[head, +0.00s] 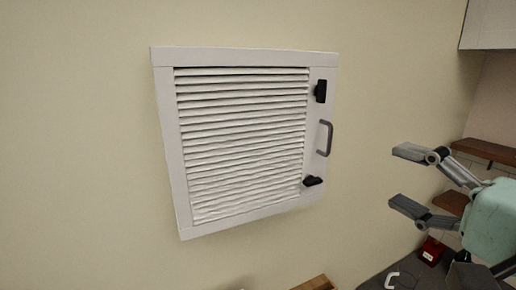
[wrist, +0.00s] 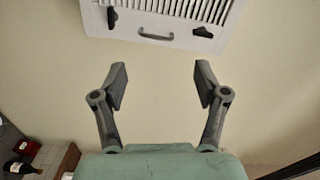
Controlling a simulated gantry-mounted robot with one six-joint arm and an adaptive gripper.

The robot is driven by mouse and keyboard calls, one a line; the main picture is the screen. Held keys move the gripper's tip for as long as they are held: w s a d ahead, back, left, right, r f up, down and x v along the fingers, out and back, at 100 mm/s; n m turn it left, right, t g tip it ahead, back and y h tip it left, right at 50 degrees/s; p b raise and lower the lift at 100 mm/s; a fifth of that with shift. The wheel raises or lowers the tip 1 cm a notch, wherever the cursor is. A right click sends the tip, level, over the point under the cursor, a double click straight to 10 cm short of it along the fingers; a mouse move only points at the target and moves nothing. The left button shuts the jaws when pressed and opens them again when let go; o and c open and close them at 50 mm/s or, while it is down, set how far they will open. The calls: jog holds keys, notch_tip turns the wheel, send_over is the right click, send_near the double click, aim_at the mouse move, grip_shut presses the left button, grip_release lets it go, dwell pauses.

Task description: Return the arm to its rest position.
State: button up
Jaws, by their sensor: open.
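My gripper (head: 405,178) is at the right of the head view, with its fingers spread wide and nothing between them. It also shows in the wrist view (wrist: 161,85), open and empty in front of the plain wall. It is apart from the white louvred panel (head: 160,140) on the wall, to the right of its handle (head: 325,137). In the wrist view the panel is at the top, with its handle (wrist: 155,37) beyond the fingertips.
Two black latches (head: 320,91) (head: 312,181) sit on the panel's right edge. Brown shelves (head: 485,149) are behind my gripper at the right. A red object (head: 432,250) stands low right. A dark bottle (wrist: 18,167) lies at lower left in the wrist view. The wall left of the panel is bare.

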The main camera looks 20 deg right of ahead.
jog(key=w+a+f+n+g, duration=0.1)
jog(key=w+a+f+n, duration=0.25)
jog(key=a+f, duration=0.4)
jog(key=w+a+f+n+g, duration=0.15)
jog(key=w+a+f, duration=0.3)
jog(key=f, duration=0.55)
jog(key=s+a+f+n+g, duration=0.1)
jog(key=s+a+f+n, duration=0.3)
jog(key=a+f, duration=0.4)
jog(key=s+a+f+n+g+h, duration=0.1)
jog(key=s+a+f+n, duration=0.3)
jog(key=a+f, duration=0.4)
jog(key=shift+s+a+f+n+h, duration=0.2)
jog(key=shift+f+n+h, duration=0.1)
jog(key=shift+f+n, duration=0.6)
